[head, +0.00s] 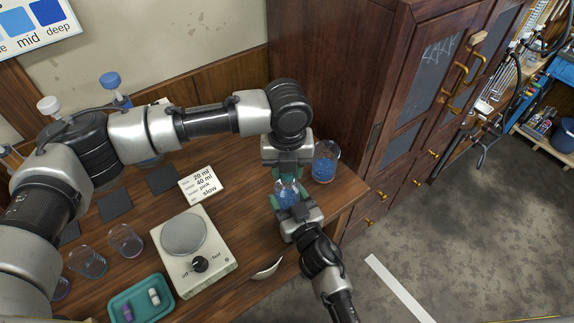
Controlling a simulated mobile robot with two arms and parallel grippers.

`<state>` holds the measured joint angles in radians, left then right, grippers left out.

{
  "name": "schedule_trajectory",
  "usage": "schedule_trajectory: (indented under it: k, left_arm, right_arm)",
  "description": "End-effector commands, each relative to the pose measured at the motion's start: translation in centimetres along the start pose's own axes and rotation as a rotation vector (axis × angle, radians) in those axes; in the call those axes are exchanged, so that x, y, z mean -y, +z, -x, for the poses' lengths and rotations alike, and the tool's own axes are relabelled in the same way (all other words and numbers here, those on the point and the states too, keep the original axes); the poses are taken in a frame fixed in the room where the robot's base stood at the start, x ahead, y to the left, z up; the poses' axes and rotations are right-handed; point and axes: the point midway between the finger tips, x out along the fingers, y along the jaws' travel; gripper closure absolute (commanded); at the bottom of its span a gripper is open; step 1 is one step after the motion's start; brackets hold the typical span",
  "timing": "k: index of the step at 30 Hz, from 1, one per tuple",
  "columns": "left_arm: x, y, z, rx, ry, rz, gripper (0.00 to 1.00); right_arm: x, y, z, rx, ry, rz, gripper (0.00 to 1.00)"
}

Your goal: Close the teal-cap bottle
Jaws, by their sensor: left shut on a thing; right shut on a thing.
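The bottle (287,193), clear with blue contents, is held between my two grippers near the right edge of the wooden table. My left gripper (290,174) comes down from above and is shut at the bottle's top, where the teal cap is mostly hidden by the fingers. My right gripper (289,198) reaches in from the front and is shut around the bottle's body. I cannot tell whether the cap sits fully on the neck or whether the bottle's base touches the table.
A beaker of blue liquid (325,164) stands close to the right of the grippers. A teal tray (118,308) and empty beakers (125,241) are at left. A dark cabinet (335,70) stands behind.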

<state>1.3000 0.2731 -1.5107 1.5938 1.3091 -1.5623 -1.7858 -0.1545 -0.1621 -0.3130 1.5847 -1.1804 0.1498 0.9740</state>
Motion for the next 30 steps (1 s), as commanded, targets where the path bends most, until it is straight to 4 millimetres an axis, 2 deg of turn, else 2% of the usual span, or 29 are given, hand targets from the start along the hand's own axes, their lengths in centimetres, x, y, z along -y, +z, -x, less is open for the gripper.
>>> schedule_trajectory:
  k: [14,15,18,23,30]
  left_arm:
    - [0.01,-0.01,-1.04,-0.001,0.000,0.000,0.86]
    - [0.01,0.00,-0.99,0.000,0.000,-0.001,0.86]
    - [0.01,0.00,-0.98,0.000,0.000,-0.038,0.86]
    - [-0.01,0.00,-0.98,0.000,0.000,-0.267,0.86]
    - [-0.04,0.03,-0.98,0.000,0.000,-0.739,0.86]
  right_arm:
    - [0.00,0.03,0.01,0.001,0.000,0.000,0.80]
    - [-0.01,0.03,0.01,0.001,0.000,0.000,1.00]
    - [-0.01,0.03,0.01,0.001,0.000,0.000,1.00]
    - [-0.01,0.03,0.01,0.001,0.000,0.000,1.00]
    - [-0.01,0.03,0.01,0.001,0.000,0.000,1.00]
